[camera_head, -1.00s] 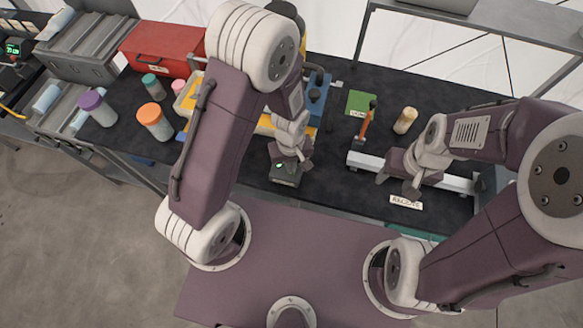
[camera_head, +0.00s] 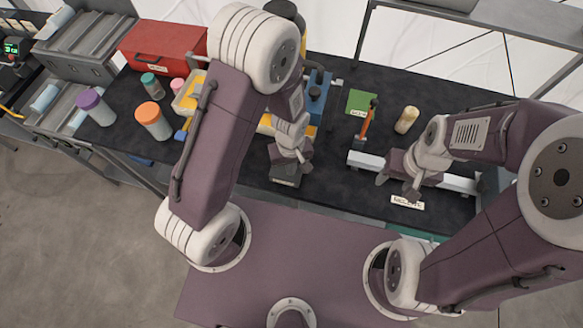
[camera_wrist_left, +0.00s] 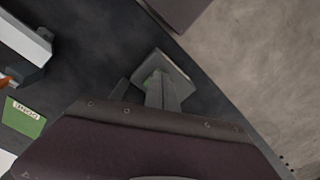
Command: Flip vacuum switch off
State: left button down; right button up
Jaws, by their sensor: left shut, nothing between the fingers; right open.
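A small dark switch box (camera_head: 285,182) sits near the front edge of the black bench, below my left gripper. My left gripper (camera_head: 290,163) is shut and empty, pointing down over the box and covering most of its top. In the left wrist view the shut fingertips (camera_wrist_left: 160,92) overlap the box (camera_wrist_left: 168,60); a faint green patch shows beside them. Whether they touch it, and the switch's position, I cannot tell. My right gripper (camera_head: 398,183) is open and empty by the white rail.
A white rail (camera_head: 460,183) with an orange-handled part lies at right. A green square (camera_head: 361,102), a cream cylinder (camera_head: 406,120), a blue device (camera_head: 316,95), an orange-lidded jar (camera_head: 152,119), a purple-lidded jar (camera_head: 95,106) and a red box (camera_head: 163,47) stand on the bench.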

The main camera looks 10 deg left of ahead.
pick_arm(q)
notch_tip(320, 180, up, 7)
jog(key=p, duration=0.6)
jog(key=shift+f, duration=0.1)
dwell(0.5)
jog(key=s+a+r+m+t+b, duration=0.1)
jog(key=s+a+m+b, duration=0.2)
jog(key=a+m+b, duration=0.2)
jog(key=a+b, duration=0.3)
jog(key=b, duration=0.2)
jog(key=shift+s+a+r, duration=0.15)
jog(key=shift+s+a, duration=0.05)
jog(key=shift+a, duration=0.05)
jog(key=shift+s+a, duration=0.1)
